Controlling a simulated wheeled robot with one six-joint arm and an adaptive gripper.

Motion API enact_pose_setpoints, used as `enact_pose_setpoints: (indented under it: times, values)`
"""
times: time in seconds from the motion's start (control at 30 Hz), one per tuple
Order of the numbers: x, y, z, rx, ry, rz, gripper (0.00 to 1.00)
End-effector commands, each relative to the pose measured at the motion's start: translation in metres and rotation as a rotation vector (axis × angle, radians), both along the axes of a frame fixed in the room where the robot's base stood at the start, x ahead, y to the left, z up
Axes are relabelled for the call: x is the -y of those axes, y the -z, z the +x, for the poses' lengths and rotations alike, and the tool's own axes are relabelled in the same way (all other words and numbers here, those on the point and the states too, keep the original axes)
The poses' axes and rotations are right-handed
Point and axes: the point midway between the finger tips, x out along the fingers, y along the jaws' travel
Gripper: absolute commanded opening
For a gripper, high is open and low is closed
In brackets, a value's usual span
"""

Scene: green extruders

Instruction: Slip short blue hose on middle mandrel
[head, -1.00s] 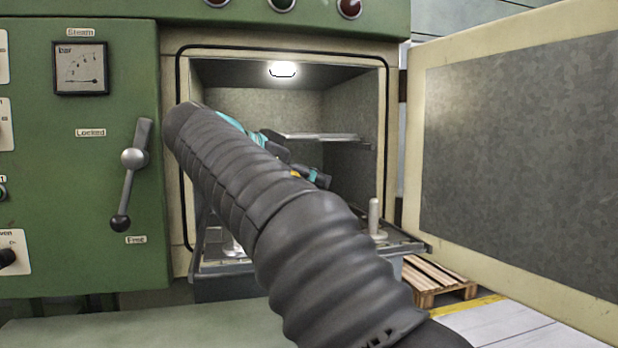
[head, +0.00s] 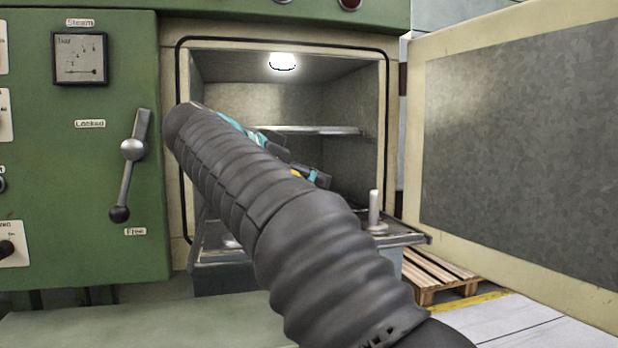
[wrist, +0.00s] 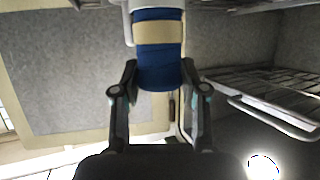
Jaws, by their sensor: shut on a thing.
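The short blue hose (wrist: 160,72), with a beige band around it, is between the two fingers of my gripper (wrist: 159,80) in the wrist view. My gripper is shut on it near one end. A pale grey piece (wrist: 128,24) shows beside the hose's far end; I cannot tell whether the hose is around a mandrel or beside one. In the head view my arm hides the hose and most of my gripper (head: 312,178). One upright metal mandrel (head: 375,209) stands at the right of the tray (head: 408,240). The middle mandrel is hidden behind my arm.
The open chamber has a wire shelf (head: 335,130) above the tray and a lit lamp (head: 283,62) in its ceiling. The open door (head: 520,150) stands at the right. A lever (head: 128,165) is on the green front at left. A wooden pallet (head: 440,275) lies below.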

Motion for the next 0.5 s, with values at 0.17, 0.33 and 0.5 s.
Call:
enact_pose_setpoints:
  times: [0.17, 0.33, 0.5]
  values:
    - [0.0001, 0.005, -0.0001, 0.001, 0.0, 0.001, 0.0]
    - [0.0001, 0.0044, -0.0001, 0.001, 0.0, 0.001, 0.0]
    - [0.0001, 0.0044, -0.0001, 0.001, 0.0, 0.001, 0.66]
